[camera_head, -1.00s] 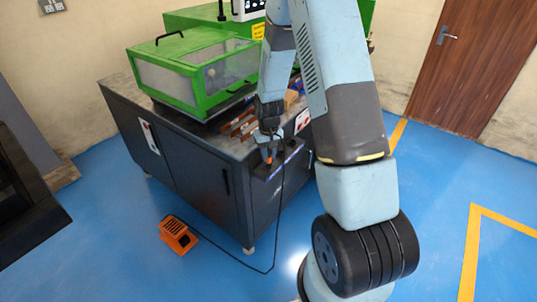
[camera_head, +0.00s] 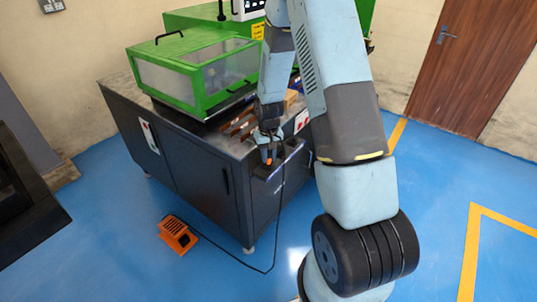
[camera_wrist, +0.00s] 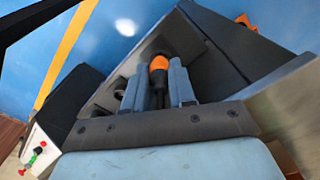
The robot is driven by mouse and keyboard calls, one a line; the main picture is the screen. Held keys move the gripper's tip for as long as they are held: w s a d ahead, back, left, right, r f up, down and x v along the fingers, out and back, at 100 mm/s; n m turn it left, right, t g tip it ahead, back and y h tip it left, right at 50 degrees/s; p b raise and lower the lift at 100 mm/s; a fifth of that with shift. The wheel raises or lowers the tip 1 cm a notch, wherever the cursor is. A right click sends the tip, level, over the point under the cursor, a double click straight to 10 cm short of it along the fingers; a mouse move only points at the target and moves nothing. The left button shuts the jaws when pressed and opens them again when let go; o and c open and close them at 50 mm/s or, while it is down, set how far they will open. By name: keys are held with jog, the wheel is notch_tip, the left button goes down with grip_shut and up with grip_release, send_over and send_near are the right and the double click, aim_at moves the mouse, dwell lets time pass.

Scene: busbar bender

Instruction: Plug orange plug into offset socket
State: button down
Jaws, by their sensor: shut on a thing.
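The orange plug (camera_wrist: 158,64) is between the two fingers of my gripper (camera_wrist: 156,84) in the wrist view, with a dark body below its orange part. My gripper (camera_head: 268,154) is shut on it. In the head view the orange plug (camera_head: 268,161) shows as a small spot just above a dark ledge box (camera_head: 262,187) on the near side of the bench. In the wrist view, dark round openings (camera_wrist: 119,88) show in the ledge left of the fingers. I cannot tell which is the offset socket, or whether the plug's tip touches anything.
The dark bench (camera_head: 200,165) carries a green machine with a clear guard (camera_head: 205,75) and copper-brown bars (camera_head: 238,125). A black cable (camera_head: 274,235) runs from the plug area to an orange foot pedal (camera_head: 178,235). The blue floor in front is otherwise clear.

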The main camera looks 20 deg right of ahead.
jog(key=shift+f, duration=0.8)
jog(key=c, duration=0.9)
grip_release()
jog(key=shift+o, duration=0.2)
jog(key=shift+r, duration=0.1)
notch_tip(320, 180, up, 14)
jog(key=shift+f, duration=0.25)
